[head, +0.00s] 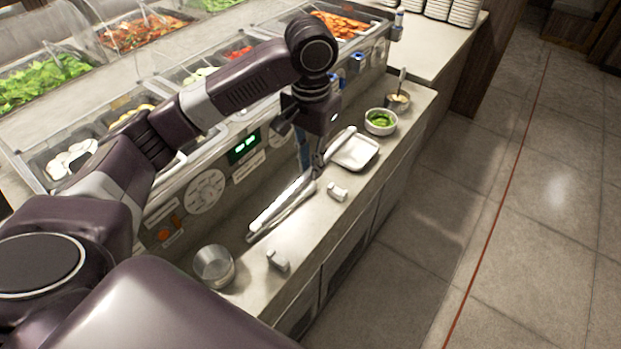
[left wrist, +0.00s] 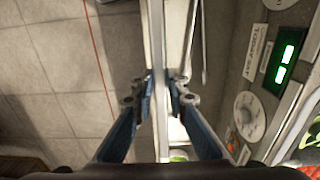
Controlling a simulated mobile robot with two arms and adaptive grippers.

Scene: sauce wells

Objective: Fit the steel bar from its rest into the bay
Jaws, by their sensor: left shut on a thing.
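My left gripper (head: 312,168) points down over the counter shelf in the head view. In the left wrist view its two blue-sided fingers (left wrist: 159,90) are closed on both sides of a long, thin steel bar (left wrist: 158,45). In the head view the bar (head: 341,142) slants from upper right to lower left through the gripper. Two small pale blocks, one nearer the gripper (head: 337,190) and one farther down (head: 278,260), stand bare near the shelf's front edge. My right gripper is not in view.
A metal bowl (head: 213,266) stands at the near end. The panel with a green display (head: 243,147) borders the shelf.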

